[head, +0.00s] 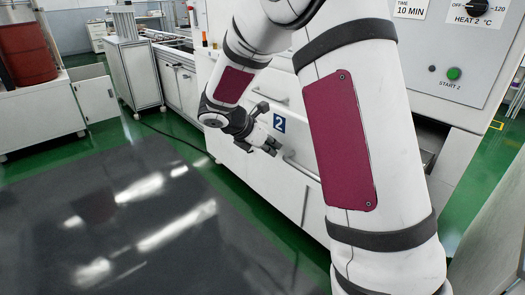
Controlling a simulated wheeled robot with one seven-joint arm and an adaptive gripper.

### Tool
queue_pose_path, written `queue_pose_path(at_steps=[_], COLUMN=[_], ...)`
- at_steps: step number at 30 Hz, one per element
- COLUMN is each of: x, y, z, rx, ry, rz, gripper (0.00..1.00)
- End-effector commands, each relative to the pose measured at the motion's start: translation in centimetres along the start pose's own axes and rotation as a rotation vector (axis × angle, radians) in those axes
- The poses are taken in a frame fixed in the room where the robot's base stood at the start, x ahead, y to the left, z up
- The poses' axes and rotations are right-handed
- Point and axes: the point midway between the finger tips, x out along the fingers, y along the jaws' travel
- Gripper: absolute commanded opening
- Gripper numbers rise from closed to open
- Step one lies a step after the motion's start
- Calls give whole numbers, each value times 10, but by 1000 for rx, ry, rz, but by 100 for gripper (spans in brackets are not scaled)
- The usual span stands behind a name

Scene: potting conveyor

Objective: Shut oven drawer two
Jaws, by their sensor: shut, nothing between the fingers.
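The white front of oven drawer two (262,177) is in the middle of the head view, below and behind my arm. A blue label with a white 2 (279,123) is on the white front beside my gripper. A bar handle (300,166) shows to the right of my gripper, partly hidden by my arm. My gripper (271,147) is shut and empty, close to the white front and just left of that handle. I cannot tell whether it touches. My arm hides much of the drawer, so how far it stands out is unclear.
The grey control panel (430,50) with a green start button (454,73) is above right. A dark opening (430,135) shows below it. Another handle (270,95) is above the label. A dark mat (110,220) covers open floor at left. A red drum (25,53) stands far left.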

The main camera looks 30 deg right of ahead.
Motion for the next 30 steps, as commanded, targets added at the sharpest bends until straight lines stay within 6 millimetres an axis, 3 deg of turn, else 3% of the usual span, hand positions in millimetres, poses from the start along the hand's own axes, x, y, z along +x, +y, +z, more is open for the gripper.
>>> queue_pose_path(at_steps=[17, 23, 30], x=[7, 29, 81], y=[0, -2, -3], z=[8, 32, 85], rx=[1, 4, 3], ry=[0, -1, -2], rz=[0, -4, -5], gripper=[0, 0, 0])
